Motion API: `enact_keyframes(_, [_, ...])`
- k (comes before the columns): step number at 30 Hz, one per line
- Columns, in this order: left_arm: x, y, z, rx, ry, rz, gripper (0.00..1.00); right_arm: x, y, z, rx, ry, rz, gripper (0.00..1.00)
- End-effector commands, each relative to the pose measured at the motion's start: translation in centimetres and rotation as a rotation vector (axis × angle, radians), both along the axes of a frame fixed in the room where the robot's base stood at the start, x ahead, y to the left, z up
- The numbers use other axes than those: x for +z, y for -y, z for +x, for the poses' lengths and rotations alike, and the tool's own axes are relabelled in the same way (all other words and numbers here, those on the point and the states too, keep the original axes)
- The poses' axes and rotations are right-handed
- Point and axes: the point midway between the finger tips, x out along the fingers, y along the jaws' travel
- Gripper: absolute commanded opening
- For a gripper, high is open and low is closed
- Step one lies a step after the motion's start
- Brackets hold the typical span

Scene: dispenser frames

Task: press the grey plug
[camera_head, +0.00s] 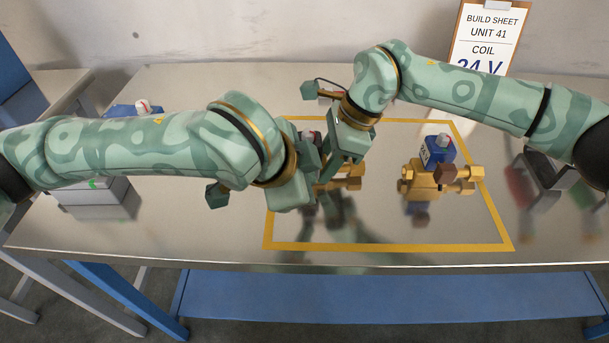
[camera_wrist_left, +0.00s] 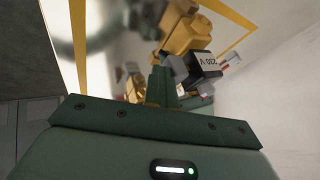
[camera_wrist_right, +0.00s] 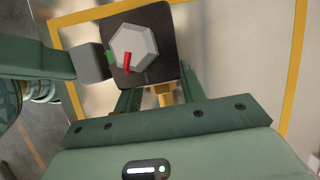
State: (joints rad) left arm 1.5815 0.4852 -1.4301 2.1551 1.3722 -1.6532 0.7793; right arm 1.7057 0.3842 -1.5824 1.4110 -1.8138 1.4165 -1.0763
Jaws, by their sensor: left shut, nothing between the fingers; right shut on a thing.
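A brass valve (camera_head: 352,183) stands in the middle of the table, partly hidden by my arms. It bears a black coil (camera_wrist_right: 160,62) labelled 230 V, which shows in the left wrist view (camera_wrist_left: 207,66). A pale hex nut with a red mark (camera_wrist_right: 133,47) tops the coil. The grey plug (camera_wrist_right: 92,62) sits on the coil's side, with a green bit between them. My left gripper (camera_wrist_left: 161,72) is shut and empty, its tips at the plug's outer face, seemingly touching. My right gripper (camera_wrist_right: 158,92) is shut on the brass valve below the coil.
A second brass valve (camera_head: 420,183) with a blue coil (camera_head: 438,151) and brown plug (camera_head: 445,173) stands at right inside the yellow outline (camera_head: 390,247). A dark tray (camera_head: 552,168) is farther right, a grey box (camera_head: 92,195) at left. The build sheet (camera_head: 487,35) reads 24 V.

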Motion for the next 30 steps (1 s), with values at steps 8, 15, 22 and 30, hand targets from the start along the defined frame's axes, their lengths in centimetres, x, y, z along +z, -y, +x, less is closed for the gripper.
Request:
enact_keyframes(8, [0.0, -0.2, 1.5, 0.007, 0.004, 0.002, 0.00, 0.2, -0.2, -0.2, 0.006, -0.003, 0.004, 0.00])
enact_keyframes(15, [0.0, -0.2, 1.0, 0.005, 0.006, 0.003, 0.00, 0.2, -0.3, -0.3, 0.007, -0.005, 0.004, 0.00])
enact_keyframes(22, [0.2, 0.2, -3.0, -0.003, 0.002, 0.000, 0.00, 0.2, -0.2, -0.2, 0.004, -0.003, 0.004, 0.00])
enact_keyframes(30, [5.4, -2.0, -5.8, 0.000, 0.007, -0.002, 0.00, 0.2, -0.2, -0.1, 0.004, -0.002, 0.003, 0.00])
